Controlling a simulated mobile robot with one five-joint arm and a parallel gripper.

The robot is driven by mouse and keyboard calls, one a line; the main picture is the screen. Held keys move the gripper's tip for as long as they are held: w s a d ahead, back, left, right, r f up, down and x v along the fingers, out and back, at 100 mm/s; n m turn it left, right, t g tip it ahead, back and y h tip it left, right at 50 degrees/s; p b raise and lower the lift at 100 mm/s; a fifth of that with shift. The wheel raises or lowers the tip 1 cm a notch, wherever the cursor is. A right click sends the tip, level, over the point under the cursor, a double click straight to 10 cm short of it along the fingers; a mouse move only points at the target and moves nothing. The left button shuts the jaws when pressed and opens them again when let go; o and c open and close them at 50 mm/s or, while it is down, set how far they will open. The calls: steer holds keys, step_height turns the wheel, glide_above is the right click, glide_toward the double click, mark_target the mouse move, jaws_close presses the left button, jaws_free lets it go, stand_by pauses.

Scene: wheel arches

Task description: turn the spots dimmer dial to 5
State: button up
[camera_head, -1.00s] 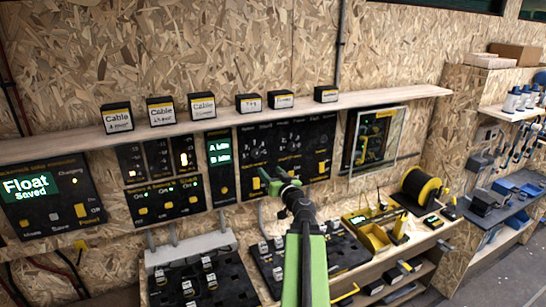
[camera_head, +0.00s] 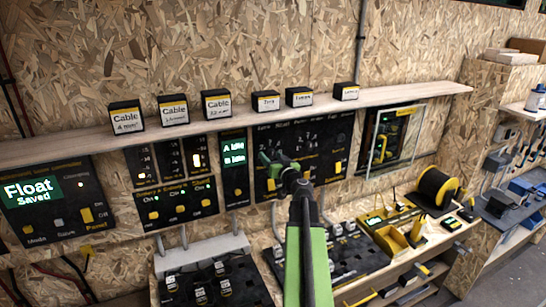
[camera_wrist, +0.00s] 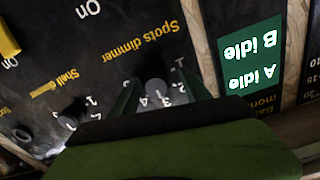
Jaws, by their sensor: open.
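The spots dimmer dial (camera_wrist: 156,90) is a small round grey knob on a dark panel, below the yellow "Spots dimmer" label (camera_wrist: 130,42), which appears upside down in the wrist view. White digits ring it; which one it points to is unclear. My gripper (camera_wrist: 157,93) is open, with one green finger on each side of the dial; I cannot tell whether they touch it. In the head view my gripper (camera_head: 272,162) is in front of the left part of the dark panel (camera_head: 335,130) and hides the dial there.
A second knob, the shelf dimmer (camera_wrist: 72,112), is beside it in the wrist view. A screen reading "A idle, B idle" (camera_wrist: 252,55) is on the other side. A wooden shelf (camera_head: 240,107) with several labelled boxes runs above the panels. A black socket tray (camera_head: 340,255) lies below.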

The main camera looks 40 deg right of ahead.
steer(key=shift+s, duration=0.1)
steer(key=shift+s+d, duration=0.1)
steer(key=shift+d, duration=0.05)
steer(key=shift+c, duration=0.6)
steer(key=shift+d, duration=0.15)
jaws_close()
